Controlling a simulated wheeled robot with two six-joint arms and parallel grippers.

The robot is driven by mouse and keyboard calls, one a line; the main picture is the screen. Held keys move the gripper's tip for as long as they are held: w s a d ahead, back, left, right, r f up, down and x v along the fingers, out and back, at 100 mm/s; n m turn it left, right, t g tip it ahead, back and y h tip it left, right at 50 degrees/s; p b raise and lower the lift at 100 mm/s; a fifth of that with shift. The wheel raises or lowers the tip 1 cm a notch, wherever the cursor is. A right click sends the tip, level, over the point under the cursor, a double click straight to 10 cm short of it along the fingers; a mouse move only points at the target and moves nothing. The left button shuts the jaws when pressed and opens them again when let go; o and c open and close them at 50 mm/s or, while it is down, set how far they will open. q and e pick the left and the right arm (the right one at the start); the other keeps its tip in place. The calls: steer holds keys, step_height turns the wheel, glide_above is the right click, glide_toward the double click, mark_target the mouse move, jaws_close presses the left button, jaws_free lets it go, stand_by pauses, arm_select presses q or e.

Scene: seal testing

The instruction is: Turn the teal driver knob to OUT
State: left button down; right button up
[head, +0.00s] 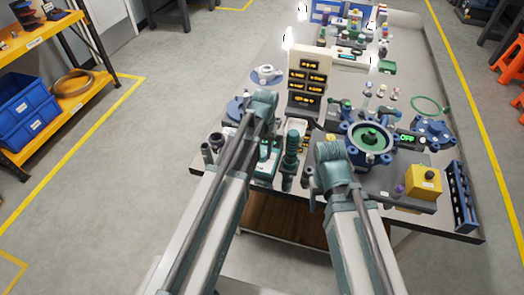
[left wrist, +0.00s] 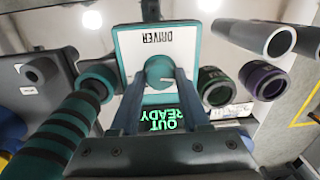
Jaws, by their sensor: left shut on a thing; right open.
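The driver unit is a white panel with a teal frame (left wrist: 126,45), lettered DRIVER, upside down in the left wrist view. Its round teal knob (left wrist: 160,70) sits at the middle of the panel. The two fingers of my left gripper (left wrist: 160,82) are on either side of the knob and shut on it. Below the knob, a small display (left wrist: 165,120) shows OUT and READY in green. In the head view the driver's teal box (head: 265,172) is partly behind my left arm, which hides the knob. My right gripper (head: 318,178) is mostly hidden by its own arm.
A ribbed teal cylinder (left wrist: 55,135) stands close beside the driver, with dark tubes (left wrist: 218,87) on the other side. A label tower (head: 307,75) stands behind. A blue clamp ring with a green centre (head: 369,138) and a yellow box (head: 422,180) are at right.

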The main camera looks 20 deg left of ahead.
mark_target(264, 154)
stand_by(0.3)
arm_select(q)
steer(key=shift+c, duration=1.9)
jaws_free()
steer(key=shift+r, duration=0.15)
step_height(264, 154, up, 14)
steer(key=p, duration=1.3)
steer(key=shift+d+f+p, duration=0.25)
steer(key=shift+d+p, duration=0.1)
steer(key=shift+p, duration=0.05)
